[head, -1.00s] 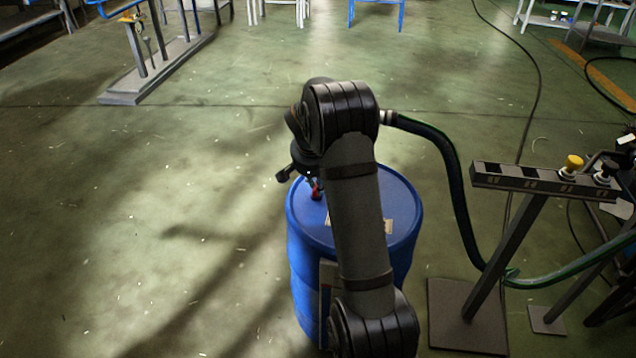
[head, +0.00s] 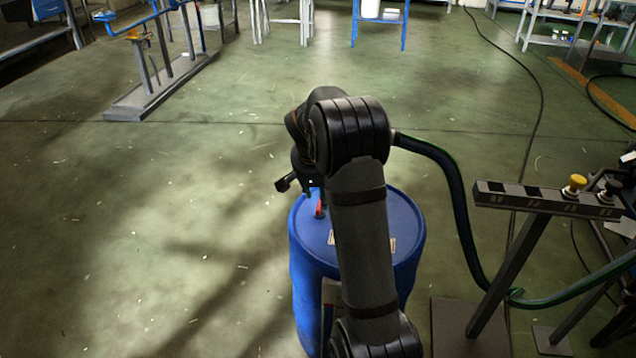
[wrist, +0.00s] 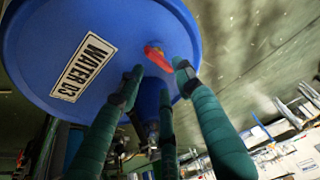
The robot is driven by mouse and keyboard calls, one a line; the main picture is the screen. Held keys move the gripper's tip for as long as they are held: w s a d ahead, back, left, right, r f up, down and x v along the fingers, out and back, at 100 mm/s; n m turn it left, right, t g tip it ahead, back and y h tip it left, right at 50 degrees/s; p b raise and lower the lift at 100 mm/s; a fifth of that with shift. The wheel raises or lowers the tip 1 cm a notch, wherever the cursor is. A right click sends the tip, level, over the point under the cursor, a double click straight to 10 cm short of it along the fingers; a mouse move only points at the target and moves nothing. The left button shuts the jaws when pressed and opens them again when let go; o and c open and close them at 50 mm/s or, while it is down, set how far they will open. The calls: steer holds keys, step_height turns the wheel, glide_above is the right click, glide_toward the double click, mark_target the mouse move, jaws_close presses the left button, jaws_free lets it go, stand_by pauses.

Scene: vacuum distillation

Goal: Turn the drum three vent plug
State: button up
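The blue drum (head: 408,232) stands upright in the head view, partly hidden behind my arm. The plug shows between the tips. I cannot tell whether any finger touches it.
A striped bar on a post (head: 545,200) with yellow and black knobs stands right of the drum. A dark green hose (head: 460,205) hangs between my arm and that stand. A grey-based rack (head: 160,85) is at the far left. The floor left of the drum is clear.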

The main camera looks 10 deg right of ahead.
mark_target(319, 206)
steer(key=v, duration=0.7)
steer(key=shift+r, duration=0.2)
steer(key=shift+f, duration=0.1)
steer(key=x, duration=1.1)
steer(key=shift+f, duration=0.4)
steer(key=shift+w, duration=0.1)
steer(key=shift+r, duration=0.15)
